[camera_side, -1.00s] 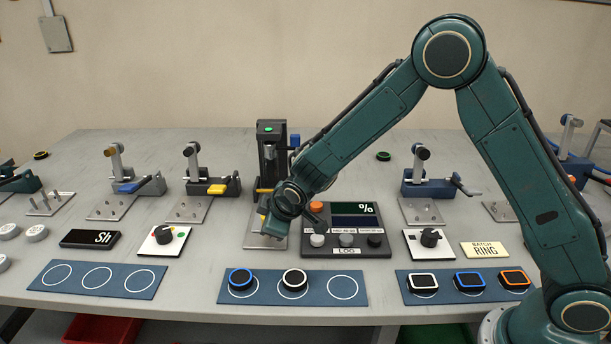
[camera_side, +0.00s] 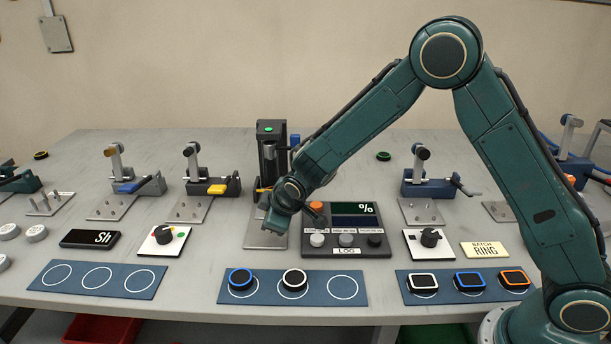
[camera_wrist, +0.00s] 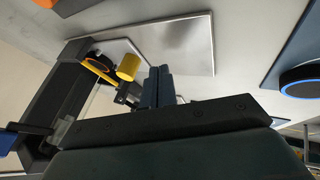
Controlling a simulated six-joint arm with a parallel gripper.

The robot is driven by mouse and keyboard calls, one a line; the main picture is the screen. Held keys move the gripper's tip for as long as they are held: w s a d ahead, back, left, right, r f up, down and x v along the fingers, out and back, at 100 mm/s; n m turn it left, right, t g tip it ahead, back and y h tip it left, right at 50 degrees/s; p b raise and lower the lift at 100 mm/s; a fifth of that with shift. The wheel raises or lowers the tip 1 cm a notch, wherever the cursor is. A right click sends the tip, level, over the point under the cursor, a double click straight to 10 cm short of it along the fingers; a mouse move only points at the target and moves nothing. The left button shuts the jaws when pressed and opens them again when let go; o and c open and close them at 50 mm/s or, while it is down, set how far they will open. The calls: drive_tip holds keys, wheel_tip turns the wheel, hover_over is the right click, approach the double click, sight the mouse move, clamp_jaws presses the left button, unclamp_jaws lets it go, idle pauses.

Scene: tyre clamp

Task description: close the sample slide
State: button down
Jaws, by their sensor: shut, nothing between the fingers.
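The upright black tester (camera_side: 270,140) with a green light on top stands at mid-table, behind a bare metal plate (camera_side: 262,240). Low on it is a yellow part, mostly hidden by my arm in the side view. In the wrist view a yellow knob (camera_wrist: 128,66) and a yellow-edged part (camera_wrist: 97,68) show beside the tester's black body (camera_wrist: 58,100); I take these for the sample slide, but cannot tell how far it is open. My gripper (camera_wrist: 160,72) is shut and empty, its tips just right of the knob; contact is unclear. It also shows over the plate in the side view (camera_side: 270,228).
A control panel (camera_side: 346,245) with a display and buttons stands close on the right. A blue mat (camera_side: 320,298) in front carries a blue-ringed disc (camera_side: 241,279) and a white-ringed disc (camera_side: 294,280). Clamps with yellow (camera_side: 217,189) and blue (camera_side: 128,187) parts stand to the left.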

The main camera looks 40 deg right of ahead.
drive_tip(key=v, duration=1)
drive_tip(key=shift+s+a, duration=0.2)
drive_tip(key=shift+s, duration=0.05)
drive_tip(key=s+d+r+m+g, duration=0.1)
drive_tip(key=s+d+r+m, duration=0.1)
drive_tip(key=s+d+r, duration=0.3)
drive_tip(key=s+d+r+m, duration=0.2)
drive_tip(key=s+d+r, duration=0.1)
drive_tip(key=s+r, duration=0.35)
drive_tip(key=s+d+m, duration=0.1)
drive_tip(key=s+m, duration=0.1)
drive_tip(key=s, duration=0.7)
drive_tip(key=s+d+r+m, duration=0.1)
drive_tip(key=s+d, duration=0.1)
drive_tip(key=s, duration=0.8)
drive_tip(key=shift+r+m+g+y, duration=0.2)
drive_tip(key=shift+m+g+y, duration=0.2)
